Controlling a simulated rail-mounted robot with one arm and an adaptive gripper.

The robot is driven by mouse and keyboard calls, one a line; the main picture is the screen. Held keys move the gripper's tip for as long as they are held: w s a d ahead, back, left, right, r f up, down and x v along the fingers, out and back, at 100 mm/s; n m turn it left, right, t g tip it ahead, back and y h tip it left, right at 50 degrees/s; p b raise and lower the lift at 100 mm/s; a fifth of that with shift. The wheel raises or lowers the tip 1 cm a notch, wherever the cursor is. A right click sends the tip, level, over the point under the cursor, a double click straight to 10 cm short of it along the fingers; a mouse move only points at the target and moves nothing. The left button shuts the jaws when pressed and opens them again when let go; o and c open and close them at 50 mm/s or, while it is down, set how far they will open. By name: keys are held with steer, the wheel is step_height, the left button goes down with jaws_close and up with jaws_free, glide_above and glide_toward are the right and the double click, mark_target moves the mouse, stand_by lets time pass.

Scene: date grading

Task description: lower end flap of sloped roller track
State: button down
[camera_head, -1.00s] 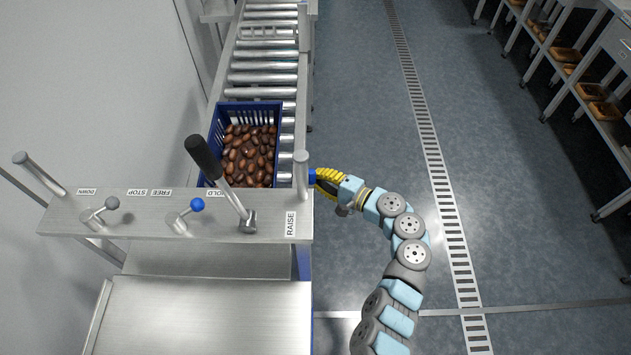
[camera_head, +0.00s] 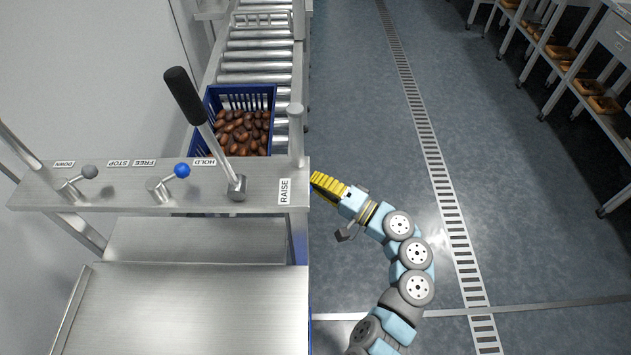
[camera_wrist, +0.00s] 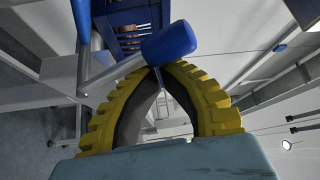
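The sloped roller track (camera_head: 257,68) runs away from me behind a steel control panel (camera_head: 110,200). I cannot make out its end flap behind the panel. A black-handled lever (camera_head: 188,98) stands tilted on the panel, beside a RAISE label. A blue-knobbed lever (camera_head: 181,171) and a grey-knobbed lever (camera_head: 89,172) sit left of it. My gripper (camera_head: 314,181) is at the panel's right edge, its tips partly hidden. In the wrist view, its yellow fingertips (camera_wrist: 161,67) are close together at a blue knob (camera_wrist: 169,42) on a grey bar. I cannot tell whether they grip it.
A blue crate (camera_head: 208,112) of dates stands on the rollers behind the panel. A bare steel surface (camera_head: 185,310) lies in front of the panel. The floor (camera_head: 370,130) to the right is open, with a drain grate. Shelves with trays (camera_head: 586,87) stand at far right.

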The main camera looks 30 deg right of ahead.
steer(key=shift+s+a+f, duration=0.35)
steer(key=shift+s+f, duration=0.05)
steer(key=shift+s, duration=0.25)
steer(key=shift+s+a+f, duration=0.1)
stand_by(0.3)
step_height(320, 180, up, 3)
steer(key=w+d+p, duration=0.1)
steer(key=w+d, duration=0.1)
steer(key=s+d+f+p, duration=0.2)
steer(key=s+d+f, duration=0.2)
steer(key=s, duration=0.3)
steer(key=shift+s+d+f, duration=0.2)
steer(key=shift+d, duration=0.65)
